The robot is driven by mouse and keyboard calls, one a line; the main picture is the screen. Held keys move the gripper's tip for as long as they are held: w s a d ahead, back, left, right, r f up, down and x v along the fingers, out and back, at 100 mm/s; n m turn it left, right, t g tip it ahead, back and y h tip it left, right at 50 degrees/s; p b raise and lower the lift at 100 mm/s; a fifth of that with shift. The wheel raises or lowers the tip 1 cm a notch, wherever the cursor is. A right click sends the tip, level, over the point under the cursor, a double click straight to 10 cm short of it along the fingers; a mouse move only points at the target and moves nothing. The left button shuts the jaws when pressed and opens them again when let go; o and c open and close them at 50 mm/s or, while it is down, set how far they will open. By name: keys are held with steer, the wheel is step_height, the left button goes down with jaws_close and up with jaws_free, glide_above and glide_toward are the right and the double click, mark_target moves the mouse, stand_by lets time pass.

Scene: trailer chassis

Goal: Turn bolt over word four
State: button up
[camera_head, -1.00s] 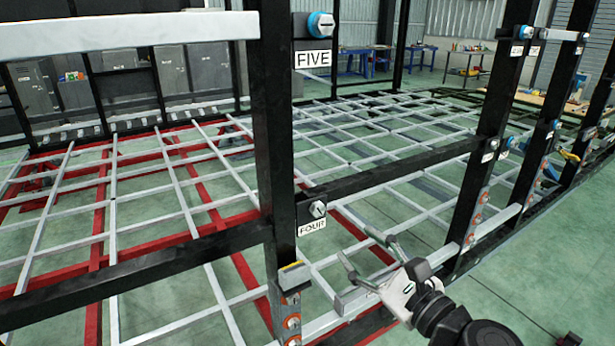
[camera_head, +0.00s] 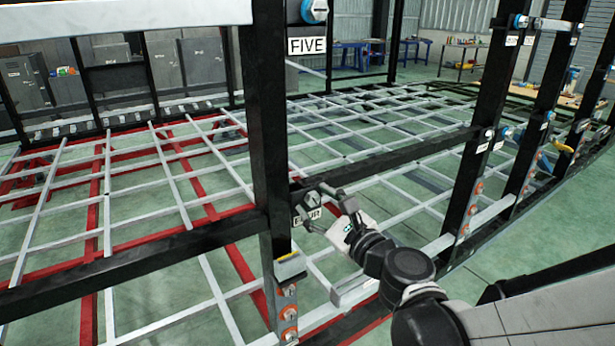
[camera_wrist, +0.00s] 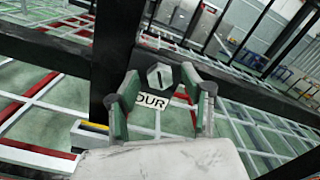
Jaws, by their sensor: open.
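The bolt over the word FOUR shows in the wrist view as a grey hexagonal head (camera_wrist: 160,77) with a dark slot, on the black post. It lies between my open fingertips in that picture; I cannot tell how far ahead of them it is. In the head view the bolt is mostly hidden by my gripper (camera_head: 327,208). The FOUR label (camera_head: 307,219) is partly covered there, and in the wrist view the label (camera_wrist: 151,101) reads "OUR". My gripper is open and empty in front of the post, close to the bolt.
The black post (camera_head: 265,120) carries a blue-rimmed bolt (camera_head: 314,10) over the FIVE label (camera_head: 308,46). Below FOUR, a grey and yellow block (camera_head: 291,266) and orange-ringed fittings (camera_head: 289,312) stick out. A black crossbar (camera_head: 410,153) runs right from the post. Green floor (camera_head: 560,220) lies open at right.

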jaws_close()
steer(key=shift+n, duration=0.3)
